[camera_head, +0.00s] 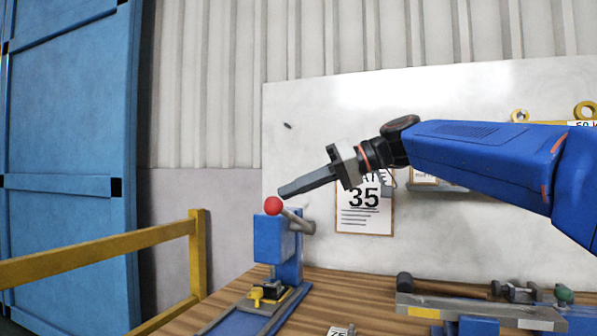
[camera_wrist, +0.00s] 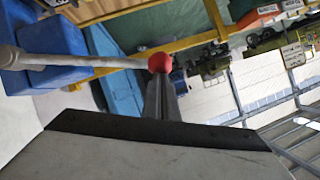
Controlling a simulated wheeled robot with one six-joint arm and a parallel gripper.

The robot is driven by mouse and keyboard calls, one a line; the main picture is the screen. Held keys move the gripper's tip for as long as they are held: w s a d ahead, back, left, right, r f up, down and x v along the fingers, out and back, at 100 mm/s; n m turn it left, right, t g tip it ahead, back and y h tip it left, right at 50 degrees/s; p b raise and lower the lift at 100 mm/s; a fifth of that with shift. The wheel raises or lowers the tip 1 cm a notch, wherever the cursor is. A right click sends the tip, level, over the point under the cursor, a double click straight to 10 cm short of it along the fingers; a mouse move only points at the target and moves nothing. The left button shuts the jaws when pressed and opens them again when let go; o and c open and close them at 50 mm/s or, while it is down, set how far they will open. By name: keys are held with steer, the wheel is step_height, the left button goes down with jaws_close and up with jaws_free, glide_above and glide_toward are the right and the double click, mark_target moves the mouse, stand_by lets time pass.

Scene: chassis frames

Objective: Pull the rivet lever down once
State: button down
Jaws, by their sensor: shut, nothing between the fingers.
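The rivet lever is a grey bar with a red ball knob (camera_head: 273,205) at its end, set on a blue press (camera_head: 272,240) on the wooden bench. The lever bar (camera_head: 298,220) points up and to the left. My gripper (camera_head: 281,191) is shut and empty, its fingertips just above the red knob in the head view. In the wrist view the red knob (camera_wrist: 160,62) shows at the tips of my shut fingers (camera_wrist: 162,98), and the lever bar (camera_wrist: 80,61) runs left to the blue press. I cannot tell whether the fingers touch the knob.
A yellow railing (camera_head: 110,245) stands left of the bench. A white board (camera_head: 440,95) with a "35" sheet (camera_head: 364,210) is behind. A grey fixture (camera_head: 480,312) lies at the bench's right. A yellow and black part (camera_head: 266,293) sits under the press.

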steer(key=s+a+f+n+t+h, duration=0.1)
steer(key=s+f+n+t, duration=0.1)
steer(key=f, duration=1.2)
steer(key=shift+s+f+n+t, duration=0.3)
steer(key=shift+s+f+n, duration=0.15)
steer(key=shift+s, duration=0.3)
steer(key=s+d+r, duration=0.4)
steer(key=d+r, duration=0.5)
steer(key=shift+d+r, duration=0.2)
steer(key=shift+r, duration=0.1)
stand_by(0.4)
